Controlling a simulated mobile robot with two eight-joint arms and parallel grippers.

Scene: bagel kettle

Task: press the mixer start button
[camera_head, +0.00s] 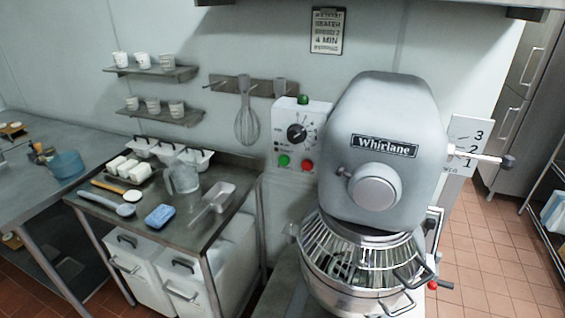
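The mixer (372,115) is a large grey machine labelled "Whirlane", standing right of the middle. Its steel bowl (345,285) sits beneath the head, with a wire guard (340,240) over it. A control box (313,122) is on the wall to the left of the head, with a black dial (297,133). Low on the box are a green button (284,161) and a red button (307,166). A green piece (303,99) is on top of the box. The button labels are too small to read. Neither gripper is in view.
A steel side table (235,205) at left holds a clear jug (184,177), a blue sponge (160,217), a scoop (212,207) and white tubs. A whisk (247,120) hangs on the wall. The gear lever (485,158) sticks out right. Tiled floor at right is open.

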